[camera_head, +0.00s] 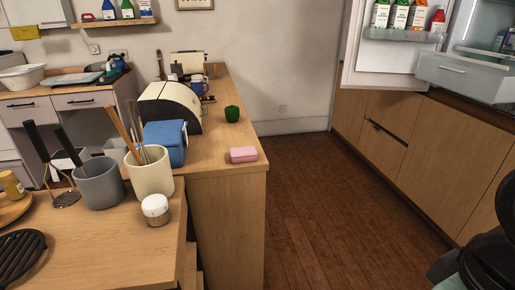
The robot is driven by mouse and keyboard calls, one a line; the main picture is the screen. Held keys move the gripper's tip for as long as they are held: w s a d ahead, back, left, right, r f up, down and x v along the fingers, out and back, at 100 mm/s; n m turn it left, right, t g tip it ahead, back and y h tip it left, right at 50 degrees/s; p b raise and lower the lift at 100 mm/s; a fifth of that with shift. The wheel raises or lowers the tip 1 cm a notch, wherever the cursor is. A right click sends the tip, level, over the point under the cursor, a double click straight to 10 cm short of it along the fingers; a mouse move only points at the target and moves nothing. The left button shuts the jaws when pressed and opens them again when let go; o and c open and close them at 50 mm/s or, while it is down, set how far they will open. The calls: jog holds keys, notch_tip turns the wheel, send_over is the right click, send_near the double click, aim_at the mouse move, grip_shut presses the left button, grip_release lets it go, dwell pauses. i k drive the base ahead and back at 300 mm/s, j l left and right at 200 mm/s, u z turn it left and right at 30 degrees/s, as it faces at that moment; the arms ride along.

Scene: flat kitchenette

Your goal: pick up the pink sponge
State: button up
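The pink sponge (243,154) lies on the near right corner of the wooden counter (215,152), close to its front and right edges. Its top and near side show, and nothing covers it. My gripper is not in view, so its distance from the sponge does not show.
A green pepper (232,114) sits behind the sponge, and a blue box (166,142) and a bread box (170,106) stand to its left. Utensil holders (150,178) and a white-lidded jar (155,210) stand nearer. The wooden floor (320,215) right of the counter is clear. A fridge (400,65) stands open.

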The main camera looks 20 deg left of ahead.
aim_at(246, 153)
jog(key=i+u, duration=0.1)
jog(key=i, duration=0.55)
jog(key=i+l+u, duration=0.1)
jog(key=i, duration=0.6)
jog(key=u, duration=1.9)
jog(key=l, duration=0.1)
